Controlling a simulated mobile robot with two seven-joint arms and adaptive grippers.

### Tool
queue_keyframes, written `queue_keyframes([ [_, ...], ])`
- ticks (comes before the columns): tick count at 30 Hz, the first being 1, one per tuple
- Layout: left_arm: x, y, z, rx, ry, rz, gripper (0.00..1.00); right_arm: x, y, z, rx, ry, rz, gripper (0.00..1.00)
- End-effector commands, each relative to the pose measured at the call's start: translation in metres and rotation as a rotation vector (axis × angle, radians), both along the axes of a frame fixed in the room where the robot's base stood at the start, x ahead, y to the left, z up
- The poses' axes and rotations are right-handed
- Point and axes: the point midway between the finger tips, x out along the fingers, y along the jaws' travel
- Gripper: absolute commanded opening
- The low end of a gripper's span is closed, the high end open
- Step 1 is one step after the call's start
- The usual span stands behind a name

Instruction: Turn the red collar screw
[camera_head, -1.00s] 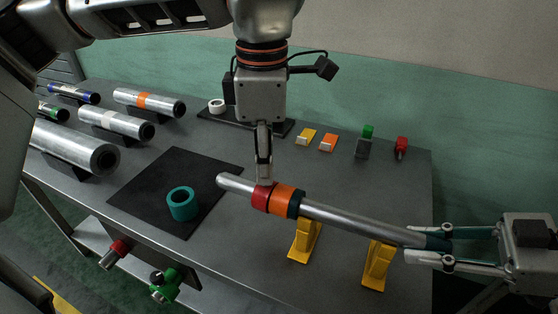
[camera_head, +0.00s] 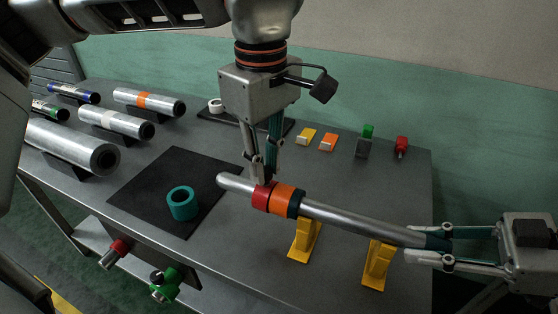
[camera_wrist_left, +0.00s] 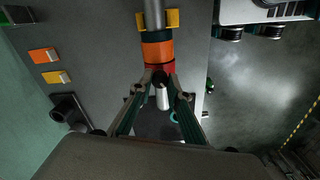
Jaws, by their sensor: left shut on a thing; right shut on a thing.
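A silver shaft (camera_head: 360,228) lies across two yellow stands. It carries a red collar (camera_head: 261,196), an orange ring (camera_head: 284,199) and a dark teal ring beside it. My left gripper (camera_head: 259,176) comes down from above and is shut at the top of the red collar. In the left wrist view a small dark screw (camera_wrist_left: 160,78) shows between its fingertips, against the red collar (camera_wrist_left: 160,68). The fingers hide part of the screw. My right gripper (camera_head: 449,246) is shut on the dark teal right end of the shaft.
A loose teal ring (camera_head: 182,203) sits on a black mat (camera_head: 150,188) left of the shaft. Several silver rolls (camera_head: 115,122) lie on the table's left. Small coloured blocks (camera_head: 328,142) stand at the back. The yellow stands (camera_head: 304,240) are under the shaft.

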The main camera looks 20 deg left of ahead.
Motion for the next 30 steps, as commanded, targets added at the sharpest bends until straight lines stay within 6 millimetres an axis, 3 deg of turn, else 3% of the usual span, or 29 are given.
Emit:
queue_keyframes([
  [17, 0.0001, 0.0002, -0.0001, 0.001, 0.001, -0.028, 0.0, 0.0004, -0.0002, 0.0006, 0.001, 0.0, -0.001, 0.02],
  [18, 0.0001, 0.0002, -0.0001, 0.001, 0.001, -0.028, 0.25, 0.0004, -0.0002, 0.0006, 0.001, 0.0, -0.001, 0.02],
  [19, 0.0001, 0.0002, -0.0001, 0.001, 0.001, -0.028, 0.33, 0.0004, -0.0002, 0.0006, 0.001, 0.0, -0.001, 0.02],
  [30, 0.0002, 0.0001, 0.0015, 0.0, 0.0, -0.027, 0.34, 0.0004, -0.0002, 0.0006, 0.001, 0.0, -0.001, 0.02],
])
